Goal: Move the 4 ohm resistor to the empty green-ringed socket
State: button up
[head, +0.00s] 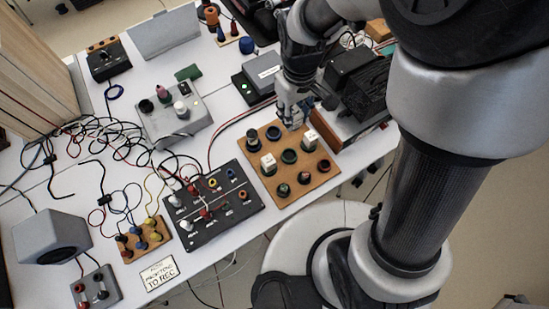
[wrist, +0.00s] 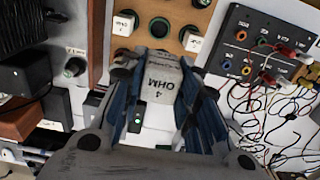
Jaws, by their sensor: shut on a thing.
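My gripper (head: 292,117) is shut on the 4 ohm resistor (wrist: 162,76), a pale block marked "4 OHM" between the blue-grey fingers in the wrist view. In the head view the gripper is above the far edge of the wooden socket board (head: 274,182) and mostly hides the block. A dark green-ringed socket (head: 289,156) in the middle of the board looks empty; it also shows in the wrist view (wrist: 159,27), beyond the held block. White resistor blocks stand to its left (head: 268,162) and right (head: 310,140). The held block appears apart from the socket.
A black panel (head: 240,211) with coloured jacks and plugs lies left of the board. A grey box (head: 262,72) and a dark heatsink unit (head: 367,84) flank the gripper behind the board. Loose cables (head: 95,137) crowd the left of the table.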

notch_tip(320, 180, down, 20)
jog(key=b, duration=0.6)
jog(key=shift+w+d+r+b, duration=0.1)
jog(key=shift+r+b, duration=0.05)
jog(key=shift+b, duration=0.2)
jog(key=shift+f+b, duration=0.35)
jog(key=shift+f, duration=0.05)
jog(key=o, duration=1.1)
jog(key=shift+c, duration=0.2)
jog(key=shift+r, duration=0.15)
